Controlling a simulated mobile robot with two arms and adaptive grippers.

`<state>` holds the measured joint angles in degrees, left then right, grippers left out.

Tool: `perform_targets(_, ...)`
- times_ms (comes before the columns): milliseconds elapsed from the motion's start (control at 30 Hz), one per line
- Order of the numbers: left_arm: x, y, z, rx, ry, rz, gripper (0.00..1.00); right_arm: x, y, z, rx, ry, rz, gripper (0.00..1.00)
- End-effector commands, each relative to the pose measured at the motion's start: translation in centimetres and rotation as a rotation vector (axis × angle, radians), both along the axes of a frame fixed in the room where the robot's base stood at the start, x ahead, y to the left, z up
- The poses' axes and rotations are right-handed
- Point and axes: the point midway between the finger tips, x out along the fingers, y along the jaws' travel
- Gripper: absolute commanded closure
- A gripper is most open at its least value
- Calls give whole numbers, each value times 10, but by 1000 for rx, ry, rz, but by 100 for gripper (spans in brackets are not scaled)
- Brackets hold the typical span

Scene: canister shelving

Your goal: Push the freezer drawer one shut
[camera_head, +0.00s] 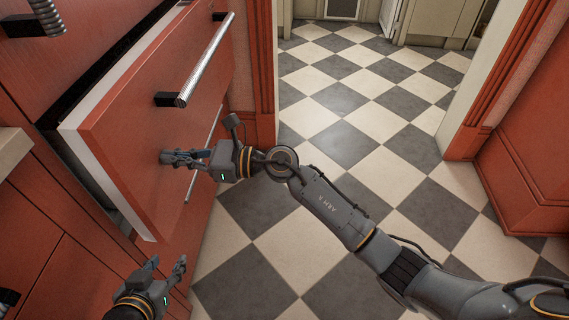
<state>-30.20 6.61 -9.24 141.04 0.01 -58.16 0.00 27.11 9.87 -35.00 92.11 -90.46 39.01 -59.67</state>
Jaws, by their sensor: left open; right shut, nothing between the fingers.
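The freezer drawer (150,125) has a red front with a white inner edge and stands partly pulled out of the red cabinet on the left. A ribbed metal bar handle (207,60) runs along its upper front. My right gripper (165,158) is shut and empty, with its fingertips at the drawer front, below the handle; I cannot tell whether they touch it. My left gripper (165,266) is open and empty, low in the picture, in front of the cabinet below the drawer. The inside of the drawer is hidden.
Another bar handle (203,152) shows lower down, partly behind my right gripper. A light counter edge (12,150) is at the far left. A red door frame (500,75) stands at the right. The checkered floor (350,140) is clear.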

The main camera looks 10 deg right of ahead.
Motion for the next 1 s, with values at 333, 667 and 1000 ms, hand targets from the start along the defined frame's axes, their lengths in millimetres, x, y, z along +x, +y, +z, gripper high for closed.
perform_targets(333, 26, -12, 28, -47, -201, -15, 55, 17, 58, 0, 1, 0, 4, 100)
perform_targets(667, 39, -18, 52, -78, -338, -23, 55, 26, 85, 0, 0, 1, 2, 100)
perform_targets(1000, 42, -19, 57, -85, -364, -25, 55, 29, 89, 2, 4, -1, -1, 100)
